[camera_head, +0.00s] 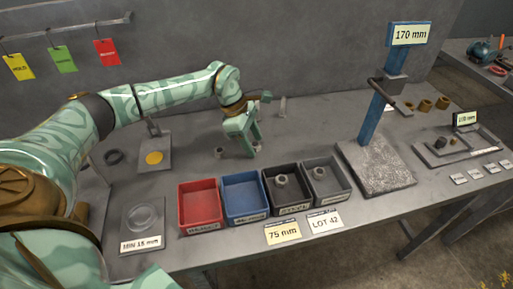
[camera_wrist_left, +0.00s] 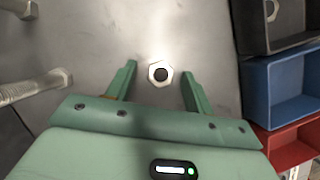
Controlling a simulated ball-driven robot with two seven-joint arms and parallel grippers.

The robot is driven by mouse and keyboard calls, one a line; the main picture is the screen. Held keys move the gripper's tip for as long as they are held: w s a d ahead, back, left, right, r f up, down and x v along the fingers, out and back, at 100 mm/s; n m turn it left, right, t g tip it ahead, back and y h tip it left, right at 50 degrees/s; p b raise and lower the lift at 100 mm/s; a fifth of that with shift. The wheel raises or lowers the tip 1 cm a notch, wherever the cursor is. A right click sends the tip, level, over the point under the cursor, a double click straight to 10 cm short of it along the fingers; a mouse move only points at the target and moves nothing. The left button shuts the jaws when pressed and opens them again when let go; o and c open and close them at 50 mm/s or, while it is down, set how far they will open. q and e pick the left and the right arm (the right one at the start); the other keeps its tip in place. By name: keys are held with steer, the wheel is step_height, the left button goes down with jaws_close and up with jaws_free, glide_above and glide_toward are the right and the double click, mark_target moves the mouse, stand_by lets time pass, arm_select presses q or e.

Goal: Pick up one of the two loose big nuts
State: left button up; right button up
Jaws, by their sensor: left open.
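My left gripper (camera_head: 252,146) is open, pointing down low over the bench behind the trays. In the left wrist view, a bright hexagonal big nut (camera_wrist_left: 151,72) with a dark hole lies flat on the bench. It shows between the tips of my open left fingers (camera_wrist_left: 159,70), with a gap on both sides. In the head view the fingers partly hide it. A second small grey piece (camera_head: 219,149), which looks like a nut, lies to the left of the gripper. My right gripper is not in view.
A red tray (camera_head: 181,212), blue tray (camera_head: 224,202), black tray (camera_head: 267,198) and grey tray (camera_head: 348,186) stand in front; the last two hold nuts. Bolts (camera_wrist_left: 36,88) are behind the gripper. A blue post (camera_head: 374,118) on a stone base stands right.

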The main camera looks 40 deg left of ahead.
arm_select(q)
steer(key=shift+r, duration=0.1)
steer(key=c, duration=1.1)
